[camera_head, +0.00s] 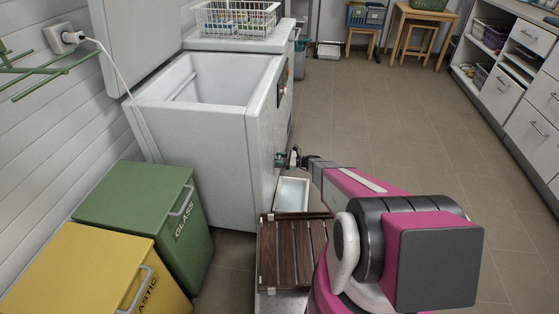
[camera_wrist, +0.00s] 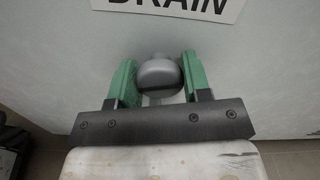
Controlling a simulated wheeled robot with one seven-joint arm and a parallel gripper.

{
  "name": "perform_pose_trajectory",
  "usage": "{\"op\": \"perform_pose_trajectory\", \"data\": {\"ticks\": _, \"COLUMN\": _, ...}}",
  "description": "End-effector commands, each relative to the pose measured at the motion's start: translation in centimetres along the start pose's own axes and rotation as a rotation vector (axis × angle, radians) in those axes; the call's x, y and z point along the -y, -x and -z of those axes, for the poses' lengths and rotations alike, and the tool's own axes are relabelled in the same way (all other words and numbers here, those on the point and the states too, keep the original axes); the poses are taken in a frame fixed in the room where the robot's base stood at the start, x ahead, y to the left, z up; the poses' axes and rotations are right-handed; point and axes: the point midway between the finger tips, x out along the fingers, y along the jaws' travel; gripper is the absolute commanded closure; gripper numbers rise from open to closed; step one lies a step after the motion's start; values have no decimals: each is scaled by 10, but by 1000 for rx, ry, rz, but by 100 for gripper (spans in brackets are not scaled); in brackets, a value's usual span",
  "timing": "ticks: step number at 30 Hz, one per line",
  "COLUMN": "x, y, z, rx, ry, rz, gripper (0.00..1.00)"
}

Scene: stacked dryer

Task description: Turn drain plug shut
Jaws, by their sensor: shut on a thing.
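The drain plug (camera_wrist: 158,74) is a rounded grey knob on the pale front panel, just below a white label (camera_wrist: 180,6) reading "DRAIN" in the wrist view. My gripper (camera_wrist: 157,82) has green fingers on either side of the plug and is shut on it. In the head view my gripper (camera_head: 287,160) reaches the lower side of the white chest appliance (camera_head: 228,160). The plug itself is hidden there behind the fingers. I cannot tell from these views how far the plug is turned.
A shallow pale tray (camera_head: 292,194) lies on the floor below the gripper. A dark slatted wooden rack (camera_head: 285,245) is in front of it. Green (camera_head: 137,198) and yellow (camera_head: 78,268) bins stand at left. Open tiled floor (camera_head: 400,140) lies to the right.

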Motion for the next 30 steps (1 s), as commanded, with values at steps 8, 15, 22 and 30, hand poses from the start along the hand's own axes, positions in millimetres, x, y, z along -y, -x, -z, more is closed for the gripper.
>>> {"op": "perform_pose_trajectory", "data": {"ticks": 8, "x": 0, "y": 1, "z": 1, "rx": -2, "ry": -186, "rz": 0, "gripper": 79}}
{"op": "perform_pose_trajectory", "data": {"ticks": 15, "x": 0, "y": 1, "z": 1, "rx": -3, "ry": -273, "rz": 0, "gripper": 79}}
{"op": "perform_pose_trajectory", "data": {"ticks": 22, "x": 0, "y": 1, "z": 1, "rx": -3, "ry": -302, "rz": 0, "gripper": 79}}
{"op": "perform_pose_trajectory", "data": {"ticks": 30, "x": -1, "y": 1, "z": 1, "rx": -3, "ry": -303, "rz": 0, "gripper": 79}}
